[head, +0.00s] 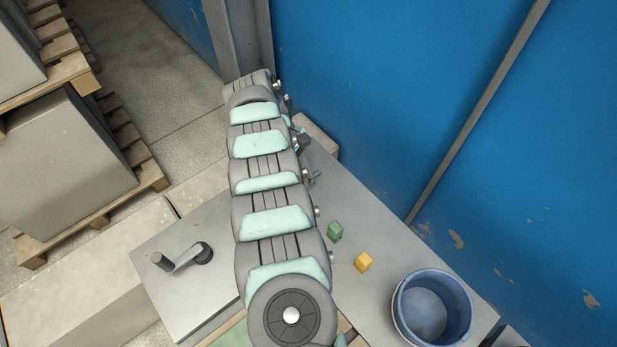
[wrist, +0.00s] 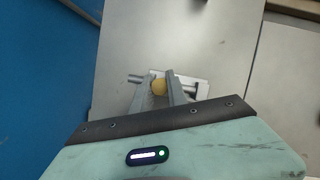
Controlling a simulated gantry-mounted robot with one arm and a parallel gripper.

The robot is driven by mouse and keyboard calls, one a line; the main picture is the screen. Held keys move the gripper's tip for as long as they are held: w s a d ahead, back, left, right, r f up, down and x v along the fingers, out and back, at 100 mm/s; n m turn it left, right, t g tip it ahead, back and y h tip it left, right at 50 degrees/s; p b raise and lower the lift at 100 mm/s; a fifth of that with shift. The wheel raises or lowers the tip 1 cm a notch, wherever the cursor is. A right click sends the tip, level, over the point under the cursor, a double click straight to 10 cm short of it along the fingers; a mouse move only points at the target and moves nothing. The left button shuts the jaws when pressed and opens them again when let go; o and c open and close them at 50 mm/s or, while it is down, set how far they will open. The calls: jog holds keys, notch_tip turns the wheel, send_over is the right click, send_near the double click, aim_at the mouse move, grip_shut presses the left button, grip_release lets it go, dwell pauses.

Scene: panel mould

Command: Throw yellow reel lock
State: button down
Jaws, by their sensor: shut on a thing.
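A short grey rod sticks out to the left of the fingers. In the head view, my own arm covers the gripper and the yellow lock.
A green cube (head: 335,231) and a yellow cube (head: 363,262) lie on the grey table (head: 385,237) right of my arm. A blue bucket (head: 464,306) stands farther right. A crank handle (head: 185,257) is at the left. A blue wall (head: 400,80) rises behind.

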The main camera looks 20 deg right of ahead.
aim_at(305, 172)
jog(key=shift+d+f, duration=0.1)
jog(key=c, duration=1.3)
grip_release()
jog(key=shift+w+d, duration=0.1)
jog(key=shift+d, duration=0.05)
jog(key=shift+r+p, duration=0.35)
jog(key=shift+r, duration=0.4)
notch_tip(305, 172, up, 19)
jog(key=p, duration=0.2)
jog(key=shift+f+p, duration=0.1)
jog(key=shift+p, duration=0.2)
